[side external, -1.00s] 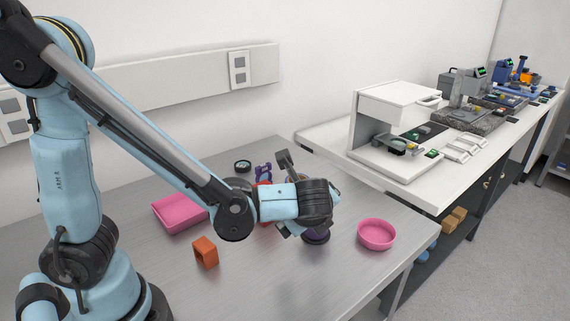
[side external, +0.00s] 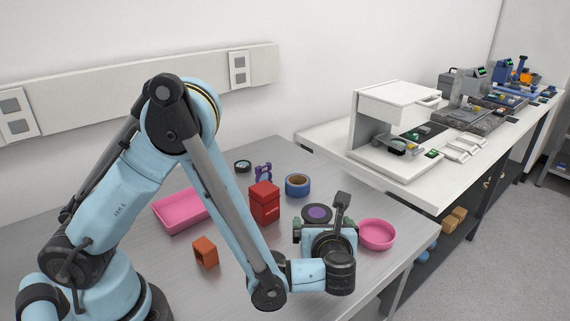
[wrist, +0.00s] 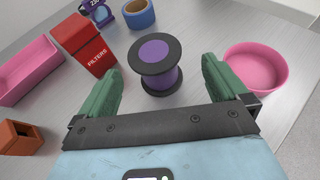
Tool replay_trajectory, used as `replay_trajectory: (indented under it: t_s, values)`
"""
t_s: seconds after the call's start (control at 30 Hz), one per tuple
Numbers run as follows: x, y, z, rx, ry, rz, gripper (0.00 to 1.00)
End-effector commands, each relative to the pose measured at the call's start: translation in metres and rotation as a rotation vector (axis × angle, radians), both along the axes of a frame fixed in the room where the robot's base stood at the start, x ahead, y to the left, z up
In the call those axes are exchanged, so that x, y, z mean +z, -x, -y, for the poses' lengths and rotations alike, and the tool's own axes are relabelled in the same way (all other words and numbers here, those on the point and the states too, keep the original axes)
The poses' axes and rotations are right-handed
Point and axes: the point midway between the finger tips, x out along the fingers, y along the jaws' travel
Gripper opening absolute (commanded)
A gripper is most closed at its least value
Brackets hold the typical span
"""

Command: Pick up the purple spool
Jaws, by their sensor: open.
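The purple spool (side external: 317,213) stands upright on the metal table, with dark flanges and a purple core. In the wrist view the spool (wrist: 156,60) is just ahead of and between the finger lines. My gripper (side external: 325,226) is open and empty, on the near side of the spool. In the wrist view its two green fingers (wrist: 160,82) are spread wide, one to each side of the spool. In the side view the gripper hides the spool's lower part.
A pink round bowl (wrist: 255,70) is close to the right finger. A red filters box (side external: 264,203) stands left of the spool, with a blue tape roll (side external: 298,185) behind. An orange block (side external: 205,251) and pink tray (side external: 180,213) are further left.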

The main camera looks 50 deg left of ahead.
Motion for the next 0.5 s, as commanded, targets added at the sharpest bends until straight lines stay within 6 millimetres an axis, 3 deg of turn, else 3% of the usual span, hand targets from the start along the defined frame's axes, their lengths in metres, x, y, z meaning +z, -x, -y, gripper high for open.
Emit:
replay_trajectory:
  t_s: [0.5]
  values:
    - [-0.017,-0.027,-0.045,0.002,0.002,-0.001,1.0]
